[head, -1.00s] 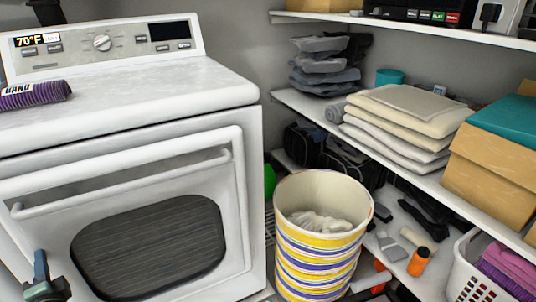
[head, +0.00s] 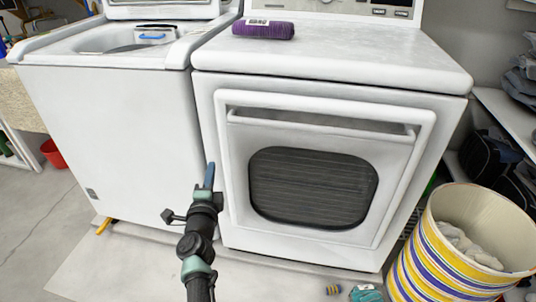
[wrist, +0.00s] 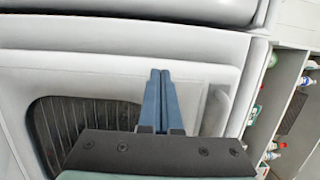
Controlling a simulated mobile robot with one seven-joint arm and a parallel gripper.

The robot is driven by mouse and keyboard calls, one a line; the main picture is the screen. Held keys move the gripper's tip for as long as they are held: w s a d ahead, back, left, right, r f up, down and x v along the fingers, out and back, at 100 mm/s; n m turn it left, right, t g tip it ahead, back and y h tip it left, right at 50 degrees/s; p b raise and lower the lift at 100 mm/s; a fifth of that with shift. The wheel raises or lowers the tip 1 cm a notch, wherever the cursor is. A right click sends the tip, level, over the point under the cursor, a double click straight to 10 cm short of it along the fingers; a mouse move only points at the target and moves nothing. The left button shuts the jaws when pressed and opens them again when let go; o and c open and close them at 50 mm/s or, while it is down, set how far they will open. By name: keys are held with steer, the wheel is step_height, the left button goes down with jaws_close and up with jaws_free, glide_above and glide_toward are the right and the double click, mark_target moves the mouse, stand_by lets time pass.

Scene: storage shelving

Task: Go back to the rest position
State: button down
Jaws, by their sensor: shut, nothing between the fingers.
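My gripper (head: 209,176) is in the lower middle of the head view, in front of the gap between a white washer (head: 110,130) and a white dryer (head: 215,270). Its blue fingers are together and hold nothing. In the wrist view the two blue fingers (wrist: 160,100) lie side by side, pointing towards the white dryer front. The dark dryer window (wrist: 60,125) shows left of them. The dryer door (head: 400,170) is shut in the head view.
A striped bucket (head: 430,245) with pale cloth stands right of the dryer. A purple roll (head: 263,30) lies on the dryer top. Small items (head: 365,293) lie on the floor in front. A red bucket (head: 52,153) stands far left. The floor at left is mostly clear.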

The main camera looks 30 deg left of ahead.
steer(key=s+a, duration=0.1)
steer(key=s+a+p, duration=0.1)
steer(key=s, duration=0.1)
steer(key=s+a, duration=0.1)
steer(key=s, duration=0.1)
steer(key=shift+f+p, duration=0.25)
steer(key=shift+p, duration=0.05)
